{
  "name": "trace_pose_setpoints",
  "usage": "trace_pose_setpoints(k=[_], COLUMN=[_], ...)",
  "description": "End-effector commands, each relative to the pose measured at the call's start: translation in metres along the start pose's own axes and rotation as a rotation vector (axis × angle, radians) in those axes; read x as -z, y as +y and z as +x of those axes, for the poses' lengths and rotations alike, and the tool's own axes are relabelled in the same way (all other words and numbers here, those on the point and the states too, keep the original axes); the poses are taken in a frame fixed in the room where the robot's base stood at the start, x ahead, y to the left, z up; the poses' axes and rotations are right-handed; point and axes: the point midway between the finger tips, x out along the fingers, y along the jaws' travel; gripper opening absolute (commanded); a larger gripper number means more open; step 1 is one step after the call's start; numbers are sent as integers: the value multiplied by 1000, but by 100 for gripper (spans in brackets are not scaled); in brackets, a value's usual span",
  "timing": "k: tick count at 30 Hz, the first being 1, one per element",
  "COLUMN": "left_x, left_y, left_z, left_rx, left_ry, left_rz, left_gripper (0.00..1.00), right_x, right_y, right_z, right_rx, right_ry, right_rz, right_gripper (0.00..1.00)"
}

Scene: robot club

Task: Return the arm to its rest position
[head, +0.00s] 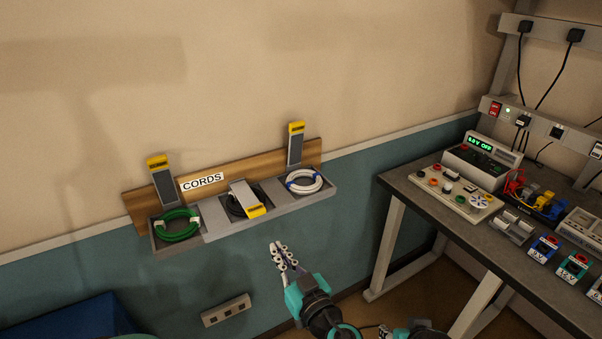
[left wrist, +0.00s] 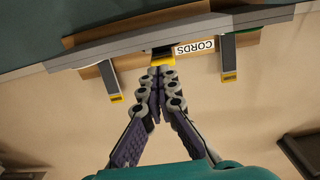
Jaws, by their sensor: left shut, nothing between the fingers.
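My left gripper (head: 282,256) is in front of and below the cord rack, apart from it in the head view. Its fingers are together and empty; they also show in the left wrist view (left wrist: 162,82), pointing toward the rack. A small part of what looks like my right gripper (head: 384,331) shows at the bottom edge of the head view, mostly cut off. The cord rack (head: 219,228) is on the wall under a CORDS label (head: 202,181). It holds a green coil (head: 178,225), a black coil (head: 236,206) and a white coil (head: 304,182).
The middle yellow-tipped flap (head: 244,197) lies down over the black coil; the left (head: 163,184) and right (head: 295,148) flaps stand up. A workbench (head: 432,205) with electronics stands at right. A wall socket (head: 226,310) and a blue object (head: 75,322) are low at left.

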Motion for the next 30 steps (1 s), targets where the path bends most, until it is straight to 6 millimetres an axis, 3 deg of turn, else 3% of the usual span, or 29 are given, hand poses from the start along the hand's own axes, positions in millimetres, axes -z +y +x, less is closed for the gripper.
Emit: trace_pose_setpoints(k=[5,10,16,24,30], left_x=[-10,-48,-85,-88,-83], left_y=[-21,-80,-136,-150,-148], left_z=[14,31,3,-46,-56], left_rx=[24,15,-179,-477,-547], left_ry=[-105,-435,-796,-921,-910], left_rz=[76,263,364,304,281], left_gripper=[0,0,0,0,0], right_x=[1,1,1,0,0], right_y=[0,0,0,0,0], right_z=[-1,-1,-1,0,-1], right_rx=[0,0,0,0,0], right_ry=[0,0,0,0,0], right_rz=[0,0,0,0,0], right_gripper=[40,40,40,40,40])
